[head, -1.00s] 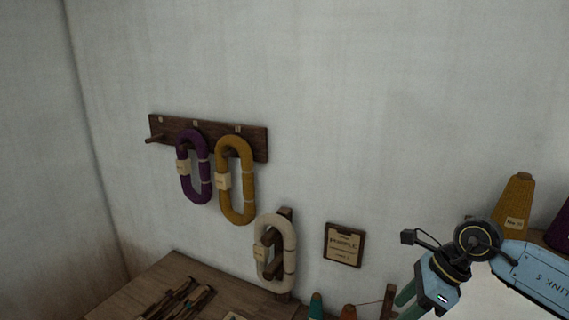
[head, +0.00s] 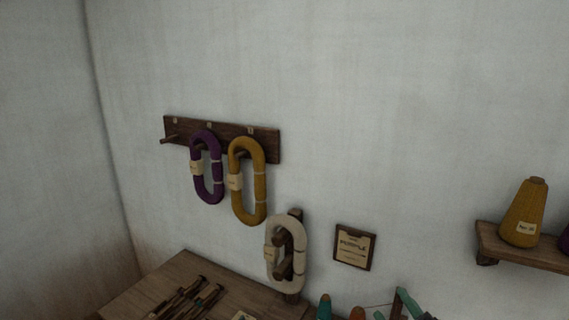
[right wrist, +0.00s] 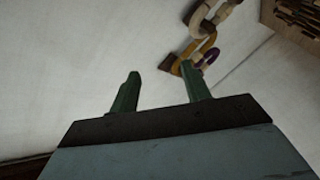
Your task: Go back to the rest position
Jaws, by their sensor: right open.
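My right gripper (head: 408,303) shows only in part at the bottom edge of the head view, right of centre. In the right wrist view its two green fingers (right wrist: 161,70) stand wide apart with nothing between them, pointing toward the pale wall. The yarn hanks show beyond the right fingertip there, apart from it as far as I can tell. My left gripper is in neither view.
A wooden peg rack (head: 222,136) holds a purple hank (head: 208,180) and a mustard hank (head: 247,190). A cream hank (head: 287,255) hangs on a stand by the wooden table (head: 150,280). A shelf (head: 515,248) with a mustard cone (head: 523,213) is at right.

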